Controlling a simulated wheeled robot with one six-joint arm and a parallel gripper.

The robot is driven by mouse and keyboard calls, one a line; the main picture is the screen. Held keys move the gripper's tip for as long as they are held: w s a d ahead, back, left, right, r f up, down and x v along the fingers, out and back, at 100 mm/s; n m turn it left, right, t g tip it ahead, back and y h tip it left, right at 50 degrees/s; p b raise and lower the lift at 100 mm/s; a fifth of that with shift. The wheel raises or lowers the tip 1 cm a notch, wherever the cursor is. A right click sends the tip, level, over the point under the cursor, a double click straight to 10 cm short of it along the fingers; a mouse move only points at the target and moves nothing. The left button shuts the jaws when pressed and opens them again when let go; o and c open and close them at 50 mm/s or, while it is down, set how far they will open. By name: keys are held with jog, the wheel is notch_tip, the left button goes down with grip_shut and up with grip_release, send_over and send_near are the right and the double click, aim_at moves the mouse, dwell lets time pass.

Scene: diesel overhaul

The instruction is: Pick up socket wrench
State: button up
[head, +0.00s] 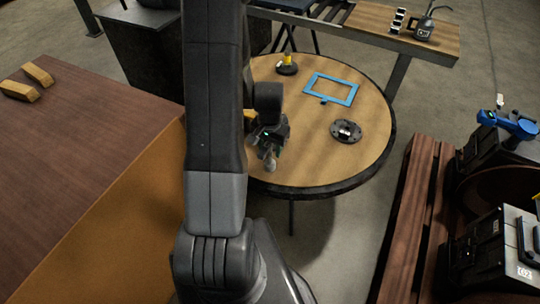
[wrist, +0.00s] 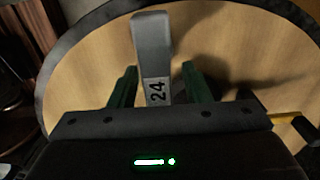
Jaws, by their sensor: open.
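The socket wrench (wrist: 154,55) is a grey metal tool marked "24" in the wrist view. It lies between the two green fingers of my gripper (wrist: 158,76), with a gap showing on each side. The gripper is open. Its lower end is hidden behind the gripper body. In the head view my gripper (head: 271,140) is over the near left part of the round table, and a small grey end, likely of the wrench (head: 270,164), shows just below it. My arm hides part of the table there.
The round wooden table (head: 300,172) has a dark rim. On it are a blue frame (head: 331,89), a dark round flange (head: 346,131) and a yellow-and-black item (head: 287,65). A brown bench (head: 100,130) stands left, a wooden pallet (head: 412,215) and black cases right.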

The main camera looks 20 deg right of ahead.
jog(key=shift+c, duration=0.4)
grip_shut()
jog(key=shift+r, duration=0.1)
notch_tip(320, 180, up, 10)
jog(key=shift+f+b, duration=0.1)
jog(key=shift+b, duration=0.3)
jog(key=c, duration=0.6)
grip_release()
grip_shut()
